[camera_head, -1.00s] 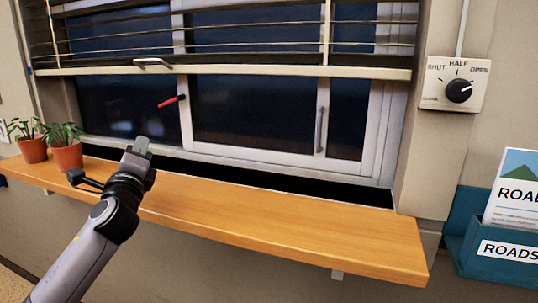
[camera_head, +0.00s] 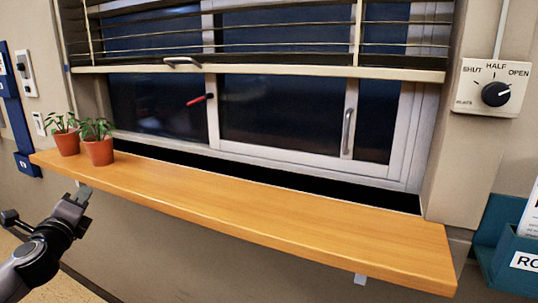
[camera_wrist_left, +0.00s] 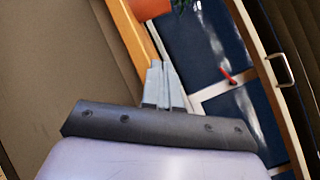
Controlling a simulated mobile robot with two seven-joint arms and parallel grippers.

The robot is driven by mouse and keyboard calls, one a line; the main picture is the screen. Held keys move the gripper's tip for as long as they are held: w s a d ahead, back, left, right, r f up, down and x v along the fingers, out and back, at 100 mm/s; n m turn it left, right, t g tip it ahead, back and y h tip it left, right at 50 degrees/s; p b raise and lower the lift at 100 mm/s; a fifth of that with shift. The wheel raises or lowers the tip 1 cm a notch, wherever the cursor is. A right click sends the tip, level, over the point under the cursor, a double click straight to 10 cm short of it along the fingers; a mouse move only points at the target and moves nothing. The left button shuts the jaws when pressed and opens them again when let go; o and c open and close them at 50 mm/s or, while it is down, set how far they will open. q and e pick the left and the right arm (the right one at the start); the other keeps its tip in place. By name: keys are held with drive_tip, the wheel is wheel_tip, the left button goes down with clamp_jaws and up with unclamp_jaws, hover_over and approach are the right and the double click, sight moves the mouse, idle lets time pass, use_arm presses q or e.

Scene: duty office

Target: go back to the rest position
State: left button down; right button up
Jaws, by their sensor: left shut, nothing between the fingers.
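My left gripper (camera_head: 80,196) is at the lower left of the head view, in front of and below the left part of the wooden sill shelf (camera_head: 250,212). Its fingers are together with nothing between them. The left wrist view shows the same closed fingers (camera_wrist_left: 163,85), with the shelf edge and an orange pot beyond them. My right gripper is in neither view.
Two potted plants (camera_head: 98,146) stand at the shelf's left end. Behind it is a window with a partly raised blind (camera_head: 260,73). A dial (camera_head: 496,93) marked SHUT, HALF, OPEN is on the right wall. A teal leaflet holder (camera_head: 500,250) is at the lower right.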

use_arm(q)
drive_tip(key=s+d+f+n+g+h, duration=0.25)
drive_tip(key=s+f, duration=0.35)
drive_tip(key=f, duration=0.4)
drive_tip(key=s+d+f+n+g+h, duration=0.1)
drive_tip(key=s+d+f+n+g, duration=0.3)
drive_tip(key=f, duration=0.7)
drive_tip(key=s+d+f+n+g+h, duration=0.1)
drive_tip(key=s+d+f+n+g, duration=0.1)
drive_tip(key=s+f, duration=0.55)
drive_tip(key=s+d+f+n+g+h, duration=0.1)
drive_tip(key=s+d+f+n+h, duration=0.2)
drive_tip(key=s, duration=0.8)
drive_tip(key=s+d+f+n+t, duration=0.15)
drive_tip(key=d+n, duration=0.25)
drive_tip(key=d, duration=0.4)
drive_tip(key=d+f+n, duration=0.2)
drive_tip(key=d+n, duration=0.3)
drive_tip(key=d, duration=0.3)
drive_tip(key=shift+m, duration=0.25)
wheel_tip(320, 180, up, 5)
drive_tip(key=p, duration=0.5)
drive_tip(key=shift+s+a, duration=0.1)
drive_tip(key=shift+a, duration=0.05)
drive_tip(key=shift+f, duration=0.1)
